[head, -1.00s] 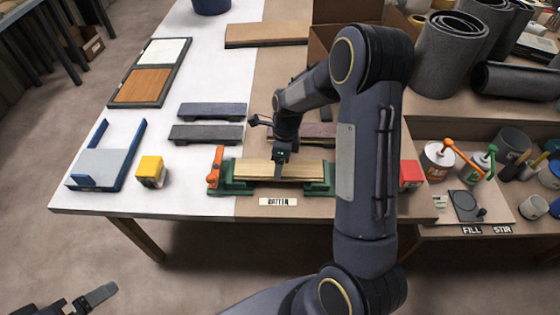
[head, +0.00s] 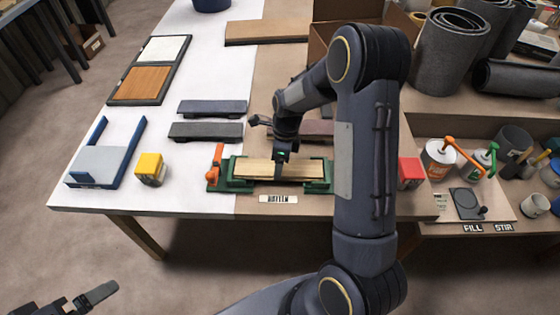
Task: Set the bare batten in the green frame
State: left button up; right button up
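The bare batten (head: 300,169), a pale wooden bar, lies lengthwise in the green frame (head: 241,184), between its two ends. The frame stands near the table's front edge, with an orange lever (head: 215,166) at its left end. My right gripper (head: 279,172) reaches down over the middle of the batten from behind; its fingers are at the batten, but whether they are shut on it cannot be told. My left gripper (head: 82,303) is low at the bottom left, away from the table; its finger opening is not clear.
A yellow block (head: 150,170) and a blue-sided grey tray (head: 97,168) stand left of the frame. Two grey battens (head: 207,131) lie behind it. A red block (head: 410,174) stands at right, and a label (head: 278,199) lies in front.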

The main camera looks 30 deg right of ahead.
jog(key=shift+f, duration=0.5)
dwell(0.7)
jog(key=o, duration=1.1)
jog(key=shift+o, duration=0.2)
jog(key=shift+r, duration=0.1)
jog(key=shift+r+p, duration=2.8)
jog(key=shift+r, duration=0.65)
